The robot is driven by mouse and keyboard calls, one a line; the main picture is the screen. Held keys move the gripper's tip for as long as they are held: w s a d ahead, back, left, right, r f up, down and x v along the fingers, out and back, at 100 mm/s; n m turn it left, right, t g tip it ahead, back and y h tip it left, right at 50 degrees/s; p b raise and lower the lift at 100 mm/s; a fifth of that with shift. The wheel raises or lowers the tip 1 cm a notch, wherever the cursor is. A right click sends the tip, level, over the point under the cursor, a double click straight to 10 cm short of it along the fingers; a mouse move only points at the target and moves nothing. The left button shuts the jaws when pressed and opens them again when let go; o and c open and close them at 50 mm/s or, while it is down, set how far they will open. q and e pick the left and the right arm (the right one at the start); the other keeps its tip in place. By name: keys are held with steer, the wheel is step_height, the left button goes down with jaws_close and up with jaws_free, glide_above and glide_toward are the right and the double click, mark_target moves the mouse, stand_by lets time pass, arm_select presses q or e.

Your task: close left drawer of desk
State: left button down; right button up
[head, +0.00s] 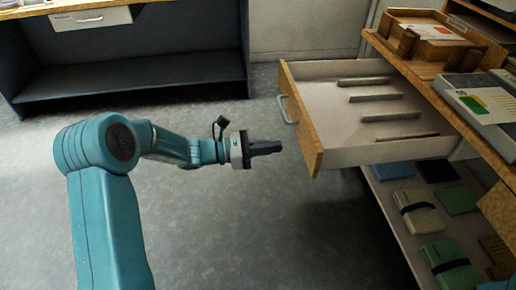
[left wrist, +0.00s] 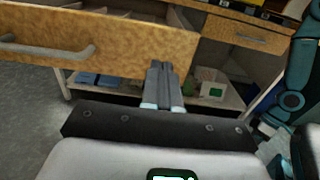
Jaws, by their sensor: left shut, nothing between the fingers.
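The left drawer (head: 316,124) of the desk (head: 443,77) is pulled well out. It has a wooden front, a grey bar handle and white inner walls with several thin dividers, and looks empty otherwise. My left gripper (head: 280,147) is shut and empty, just left of the drawer front, pointing at it below the handle. In the left wrist view the shut fingers (left wrist: 165,82) overlap the drawer front (left wrist: 125,50), right of its handle (left wrist: 50,48). I cannot tell whether they touch it. My right gripper is not in view.
Notebooks (head: 422,212) lie on the shelf under the drawer. A wooden tray (head: 431,35) and a grey device (head: 480,100) stand on the desk top. A dark cabinet (head: 130,65) stands at the back left. The grey floor (head: 240,225) is clear.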

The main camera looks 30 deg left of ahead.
mark_target(309, 143)
arm_select(q)
steer(key=b+x, duration=0.1)
steer(key=x, duration=0.5)
steer(key=shift+d+f, duration=0.1)
steer(key=shift+w+d, duration=0.35)
steer(key=shift+d, duration=0.05)
